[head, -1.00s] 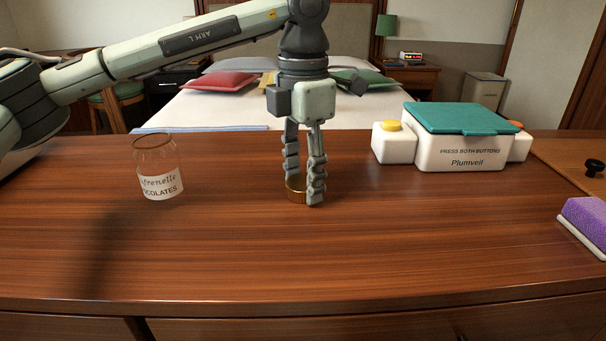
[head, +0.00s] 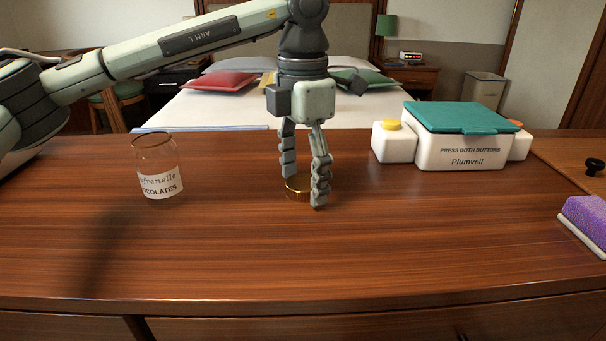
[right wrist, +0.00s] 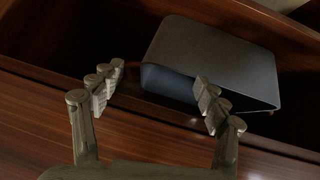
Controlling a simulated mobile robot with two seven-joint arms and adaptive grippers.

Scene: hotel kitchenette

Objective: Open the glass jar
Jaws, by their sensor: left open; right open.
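The glass jar (head: 158,168) stands upright on the counter at the left of the head view. It is clear, with a white label, and its top shows no lid on it. A gold lid (head: 297,189) lies on the counter to the right of the jar. My left gripper (head: 303,190) points straight down over the lid, its fingers open on either side of it, one finger partly in front of it. My right gripper (right wrist: 156,95) shows only in the right wrist view, open and with nothing between its fingers.
A white box with a teal lid (head: 460,118) and a yellow button (head: 391,126) stands at the back right. A purple sponge-like block (head: 584,222) lies at the right edge. In the right wrist view a dark grey box (right wrist: 213,65) sits in an open drawer-like recess. The counter's front middle is clear.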

